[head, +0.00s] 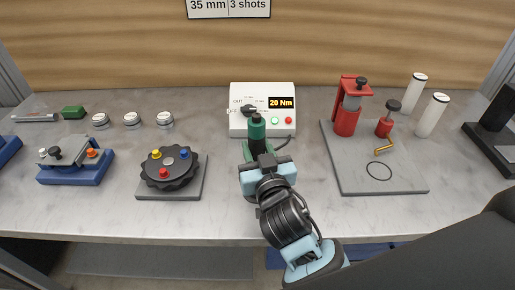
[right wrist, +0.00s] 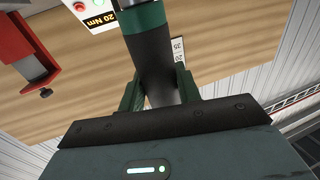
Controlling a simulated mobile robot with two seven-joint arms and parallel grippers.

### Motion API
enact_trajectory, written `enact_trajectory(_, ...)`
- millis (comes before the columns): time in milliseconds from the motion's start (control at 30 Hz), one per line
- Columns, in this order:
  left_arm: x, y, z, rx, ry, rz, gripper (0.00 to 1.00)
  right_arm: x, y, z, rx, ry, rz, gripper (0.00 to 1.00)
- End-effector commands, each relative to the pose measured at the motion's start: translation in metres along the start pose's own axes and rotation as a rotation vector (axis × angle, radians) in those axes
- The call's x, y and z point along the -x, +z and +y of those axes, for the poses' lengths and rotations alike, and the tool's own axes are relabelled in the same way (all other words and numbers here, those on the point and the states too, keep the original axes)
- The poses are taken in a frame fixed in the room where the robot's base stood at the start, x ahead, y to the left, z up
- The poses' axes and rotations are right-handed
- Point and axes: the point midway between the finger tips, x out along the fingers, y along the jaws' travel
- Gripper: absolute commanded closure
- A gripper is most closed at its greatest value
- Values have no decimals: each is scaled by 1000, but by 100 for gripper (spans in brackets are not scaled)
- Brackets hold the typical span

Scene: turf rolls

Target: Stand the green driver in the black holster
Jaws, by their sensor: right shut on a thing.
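The green driver (head: 257,128) has a green top and a dark grip. It stands about upright in my right gripper (head: 259,157), in front of the white controller box. In the right wrist view the driver (right wrist: 148,45) runs between the two green fingers of the right gripper (right wrist: 160,88), which are shut on its dark part. The driver's lower end is hidden behind the gripper in the head view. A black stand (head: 497,122) at the right edge, partly cut off, may be the black holster; I cannot make out its opening. My left gripper is not in view.
The white controller box (head: 248,122) reads 20 Nm. A grey plate (head: 350,178) with a red press (head: 346,118) lies between driver and black stand, with two white cylinders (head: 432,114) behind. A black knob fixture (head: 169,168) and blue fixture (head: 75,170) stand left.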

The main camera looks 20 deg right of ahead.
Motion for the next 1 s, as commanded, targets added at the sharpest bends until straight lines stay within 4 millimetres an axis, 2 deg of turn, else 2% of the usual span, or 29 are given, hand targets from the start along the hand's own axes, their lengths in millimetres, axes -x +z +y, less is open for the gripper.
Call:
enact_trajectory(300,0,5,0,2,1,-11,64,0,3,0,-2,-1,1,94)
enact_trajectory(333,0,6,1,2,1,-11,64,0,5,0,-1,0,-2,65)
enact_trajectory(500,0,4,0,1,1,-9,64,0,3,0,-1,0,0,45)
enact_trajectory(767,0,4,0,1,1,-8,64,0,3,0,-1,0,0,45)
enact_trajectory(867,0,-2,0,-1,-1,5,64,0,-4,0,1,0,4,45)
enact_trajectory(1000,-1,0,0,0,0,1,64,-2,0,1,-1,-1,-1,45)
